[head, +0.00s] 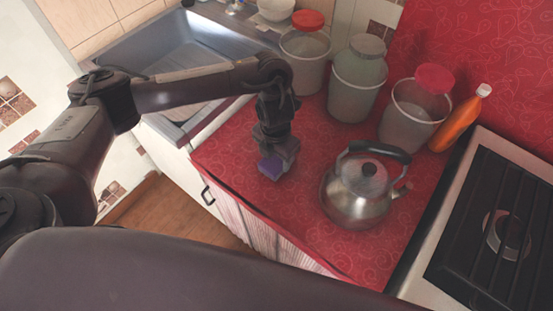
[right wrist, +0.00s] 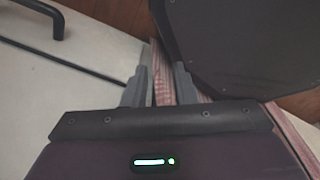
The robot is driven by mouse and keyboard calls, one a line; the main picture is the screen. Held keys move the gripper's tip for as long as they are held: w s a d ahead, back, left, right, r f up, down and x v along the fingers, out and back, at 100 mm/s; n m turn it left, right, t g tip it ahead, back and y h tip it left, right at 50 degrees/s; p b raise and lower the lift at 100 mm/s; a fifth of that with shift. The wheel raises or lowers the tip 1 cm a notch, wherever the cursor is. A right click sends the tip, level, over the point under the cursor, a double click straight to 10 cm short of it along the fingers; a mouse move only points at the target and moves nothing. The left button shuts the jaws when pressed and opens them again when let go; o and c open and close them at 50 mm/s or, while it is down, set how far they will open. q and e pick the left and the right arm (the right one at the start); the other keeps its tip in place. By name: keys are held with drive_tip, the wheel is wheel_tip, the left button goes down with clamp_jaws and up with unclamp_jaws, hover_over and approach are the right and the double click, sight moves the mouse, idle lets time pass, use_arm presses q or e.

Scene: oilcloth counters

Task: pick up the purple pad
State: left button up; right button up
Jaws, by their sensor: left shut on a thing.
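The purple pad (head: 271,167) is between the fingers of my left gripper (head: 276,162), at the near part of the red counter, left of the kettle. My left gripper points down from the arm and is shut on the pad. The fingers hide part of the pad, and I cannot tell whether it touches the counter. My right gripper (right wrist: 161,72) shows in the right wrist view with its two fingers apart and nothing seen between them. The purple pad is not in that view.
The red counter (head: 235,175) has free room around the pad. A steel kettle (head: 352,197) stands to the right. Several lidded containers, such as the nearest one (head: 408,125), stand behind. An orange bottle (head: 460,122), a stove (head: 500,225) and a sink (head: 185,50) flank them.

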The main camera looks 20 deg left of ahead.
sight(275, 159)
use_arm(q)
drive_tip(key=shift+r, duration=0.15)
drive_tip(key=shift+r, duration=0.25)
wheel_tip(275, 159, up, 19)
drive_tip(key=p, duration=0.3)
drive_tip(key=shift+r, duration=0.15)
drive_tip(key=o, duration=0.4)
drive_tip(key=c, duration=0.3)
